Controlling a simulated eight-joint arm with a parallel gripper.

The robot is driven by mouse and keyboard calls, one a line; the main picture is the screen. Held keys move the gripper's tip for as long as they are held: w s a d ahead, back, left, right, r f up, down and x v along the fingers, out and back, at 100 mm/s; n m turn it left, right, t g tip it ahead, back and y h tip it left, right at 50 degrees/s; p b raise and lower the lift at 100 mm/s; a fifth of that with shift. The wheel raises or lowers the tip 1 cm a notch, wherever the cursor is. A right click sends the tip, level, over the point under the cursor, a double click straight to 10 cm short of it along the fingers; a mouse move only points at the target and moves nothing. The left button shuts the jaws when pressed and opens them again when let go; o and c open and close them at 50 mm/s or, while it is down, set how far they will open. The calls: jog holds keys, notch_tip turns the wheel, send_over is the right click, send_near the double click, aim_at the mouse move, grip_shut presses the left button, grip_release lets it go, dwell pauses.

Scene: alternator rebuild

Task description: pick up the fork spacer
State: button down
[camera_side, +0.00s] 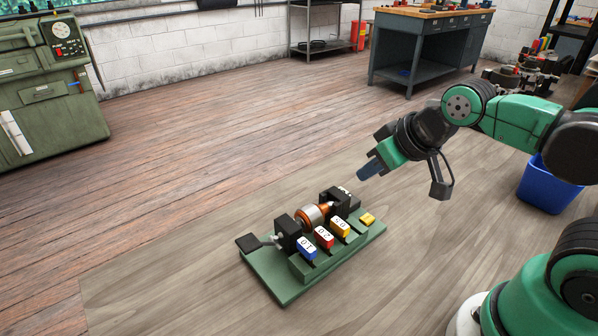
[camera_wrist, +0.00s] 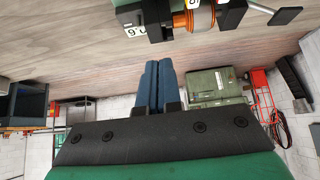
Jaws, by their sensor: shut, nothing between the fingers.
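A green fixture plate (camera_side: 282,289) on the floor-like wooden surface holds a rotor with copper winding (camera_side: 309,217) between black blocks. Along its front stand a blue piece (camera_side: 307,254), a red piece (camera_side: 324,243) and a yellow piece (camera_side: 340,232), each with a white number label. A small yellow piece (camera_side: 367,219) lies at the plate's right end. I cannot tell which piece is the fork spacer. My gripper (camera_side: 367,171) is shut and empty, above and apart from the fixture's right end. Its blue fingers (camera_wrist: 157,86) touch each other in the wrist view.
The rotor also shows at the top of the wrist view (camera_wrist: 202,17), beside a black block (camera_wrist: 153,14). A blue bin (camera_side: 545,190) stands at the right. A green machine (camera_side: 50,105) and a grey workbench (camera_side: 425,50) stand farther back. The wooden surface around the plate is clear.

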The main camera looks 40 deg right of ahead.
jog(key=c, duration=1)
grip_release()
jog(key=shift+a, duration=0.1)
jog(key=g, duration=0.7)
send_over(340, 223)
notch_tip(340, 223, down, 4)
jog(key=shift+r, duration=0.25)
jog(key=shift+f, duration=2.9)
